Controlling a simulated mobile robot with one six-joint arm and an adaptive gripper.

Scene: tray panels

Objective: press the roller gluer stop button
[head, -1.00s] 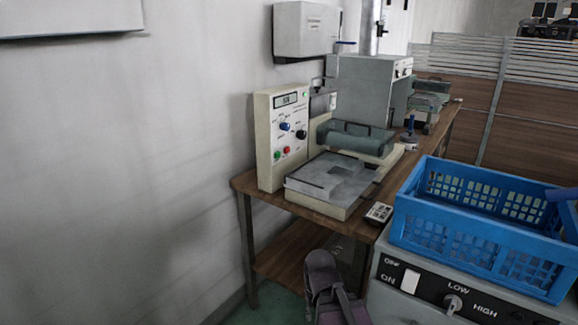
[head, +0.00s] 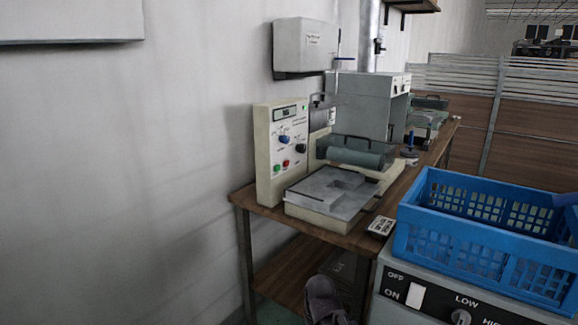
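The roller gluer stands on a wooden table against the wall, with a cream control panel (head: 279,150) at its left and a grey roller (head: 355,152) over a flat bed. Low on the panel are a red button (head: 286,163) and, to its left, a green button (head: 277,168). The red one looks like the stop button; its label is too small to read. Above them are a blue knob (head: 284,139), a black knob (head: 301,148) and a small display.
A blue crate (head: 470,262) sits at right on a grey unit with an OFF/ON switch (head: 415,295). A small light box (head: 382,226) lies at the table's front corner. A grey machine (head: 370,102) stands behind the gluer. The space before the left wall looks clear.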

